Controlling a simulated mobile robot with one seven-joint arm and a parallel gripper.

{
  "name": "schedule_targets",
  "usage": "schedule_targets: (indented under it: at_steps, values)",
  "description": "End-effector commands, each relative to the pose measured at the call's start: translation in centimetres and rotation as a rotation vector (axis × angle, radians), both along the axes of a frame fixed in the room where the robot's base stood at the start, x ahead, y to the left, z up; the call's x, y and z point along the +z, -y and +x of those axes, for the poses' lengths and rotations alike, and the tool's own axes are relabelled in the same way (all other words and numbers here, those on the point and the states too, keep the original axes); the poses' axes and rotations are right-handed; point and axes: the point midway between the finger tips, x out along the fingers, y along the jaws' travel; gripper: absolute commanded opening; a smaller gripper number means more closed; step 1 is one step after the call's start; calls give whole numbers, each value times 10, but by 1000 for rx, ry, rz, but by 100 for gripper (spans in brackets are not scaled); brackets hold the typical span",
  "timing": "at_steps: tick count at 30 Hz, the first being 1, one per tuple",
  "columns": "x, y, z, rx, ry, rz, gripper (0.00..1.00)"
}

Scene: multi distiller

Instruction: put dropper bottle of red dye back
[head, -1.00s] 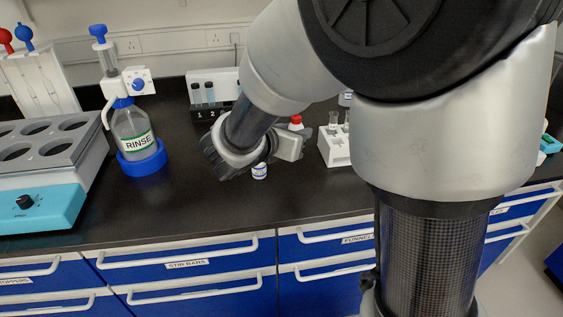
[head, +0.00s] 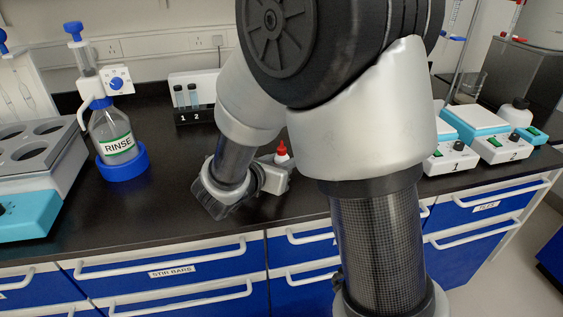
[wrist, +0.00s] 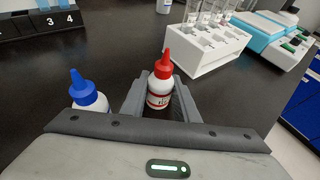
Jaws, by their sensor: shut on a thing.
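The dropper bottle of red dye (wrist: 160,88) is white with a red pointed cap and stands upright between my gripper's fingers in the wrist view. Its red cap also shows beyond my gripper in the head view (head: 282,150). My gripper (wrist: 160,97) is shut on this bottle, one finger on each side. Whether the bottle's base touches the bench cannot be told. A similar bottle with a blue cap (wrist: 89,95) stands to the left of my gripper, its lower part hidden by the gripper body.
A white rack with glass tubes (wrist: 205,48) stands just beyond the red bottle, to the right. A numbered black rack (wrist: 40,22) is at the far left. The rinse bottle (head: 115,140) stands left of my arm. The bench between it and my gripper is clear.

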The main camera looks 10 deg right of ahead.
Motion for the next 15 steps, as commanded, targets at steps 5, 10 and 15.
schedule_targets:
  at_steps: [5, 10, 15]
  values:
    - [-2, 0, 0, 0, -1, -1, 46]
    - [-2, 0, 0, 0, -1, -1, 46]
    - [1, 0, 0, 0, 0, 0, 46]
